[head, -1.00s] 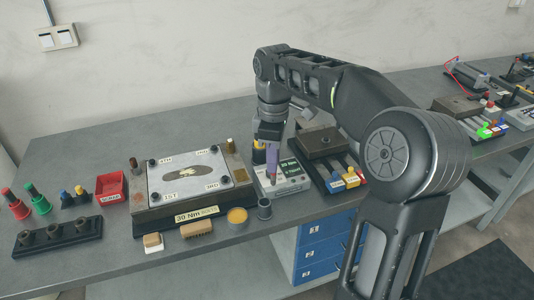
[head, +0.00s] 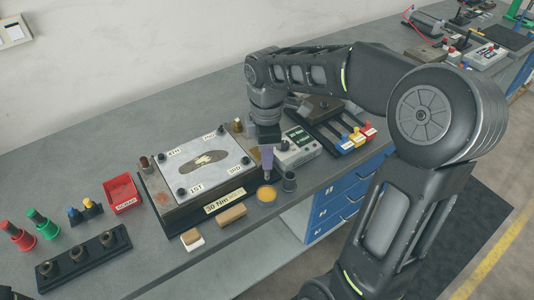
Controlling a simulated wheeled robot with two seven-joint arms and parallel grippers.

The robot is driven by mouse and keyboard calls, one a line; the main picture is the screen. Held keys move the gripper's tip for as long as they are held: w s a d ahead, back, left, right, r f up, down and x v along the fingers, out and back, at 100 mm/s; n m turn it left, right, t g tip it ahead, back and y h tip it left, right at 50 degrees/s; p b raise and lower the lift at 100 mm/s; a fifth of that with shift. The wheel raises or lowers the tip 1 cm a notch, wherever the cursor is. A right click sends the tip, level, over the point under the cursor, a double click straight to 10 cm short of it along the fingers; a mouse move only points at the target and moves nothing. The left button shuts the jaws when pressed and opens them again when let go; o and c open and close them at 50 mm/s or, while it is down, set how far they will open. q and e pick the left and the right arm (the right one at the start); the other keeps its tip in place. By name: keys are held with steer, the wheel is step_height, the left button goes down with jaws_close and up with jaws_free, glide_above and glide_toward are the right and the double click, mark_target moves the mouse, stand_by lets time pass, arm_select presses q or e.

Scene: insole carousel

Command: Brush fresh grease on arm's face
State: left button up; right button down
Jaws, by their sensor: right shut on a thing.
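My right gripper (head: 266,140) is shut on a slim purple-handled tool (head: 267,160), held upright with its narrow tip down. The tip is just above or at the back edge of a small round tin of yellow-orange grease (head: 266,194); I cannot tell if they touch. Left of the gripper is a light metal plate (head: 183,176) on a dark block, with a bolt at each corner. A dark insole-shaped face (head: 185,163) lies at its middle with a pale smear (head: 205,159) on it.
A dark cup (head: 289,182) stands right of the tin. A brown brush block (head: 230,213) and a white-based block (head: 192,239) lie in front of the plate. A grey meter box (head: 297,148) is behind right. A red bin (head: 121,192) and a black rack (head: 84,258) are left.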

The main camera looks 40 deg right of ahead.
mark_target(267, 174)
steer(key=shift+f, duration=0.1)
steer(key=shift+f, duration=0.15)
step_height(267, 174, down, 6)
steer(key=b, duration=0.4)
steer(key=shift+r+b, duration=0.25)
steer(key=shift+b, duration=0.15)
steer(key=shift+f+b, duration=0.35)
steer(key=shift+f, duration=0.15)
stand_by(0.7)
steer(key=shift+f, duration=0.1)
stand_by(1.0)
step_height(267, 174, up, 7)
steer(key=p, duration=0.6)
